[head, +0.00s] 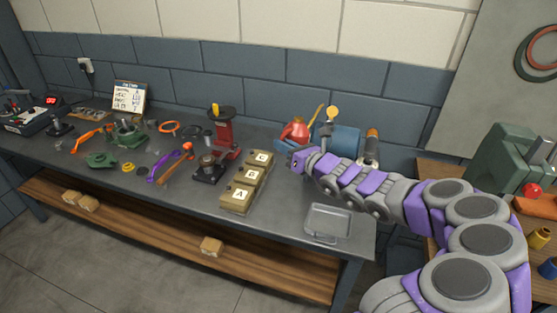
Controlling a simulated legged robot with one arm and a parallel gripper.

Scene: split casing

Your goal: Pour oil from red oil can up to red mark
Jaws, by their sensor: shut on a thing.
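The red oil can (296,130) stands out at the back right of the bench, with a thin yellow spout pointing up and to the right. My gripper (297,158) is at the can's lower front and overlaps it in the picture. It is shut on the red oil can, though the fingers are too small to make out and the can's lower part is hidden. I cannot make out a red mark on any vessel. A blue rounded housing (346,141) sits just right of the can, partly hidden by my arm.
A clear shallow tray (328,237) lies at the bench's right front. Wooden boxes lettered A, B and C (237,200) stand left of it. A red stand (222,130) is farther back. Tools and parts crowd the left. A green machine (503,165) is at right.

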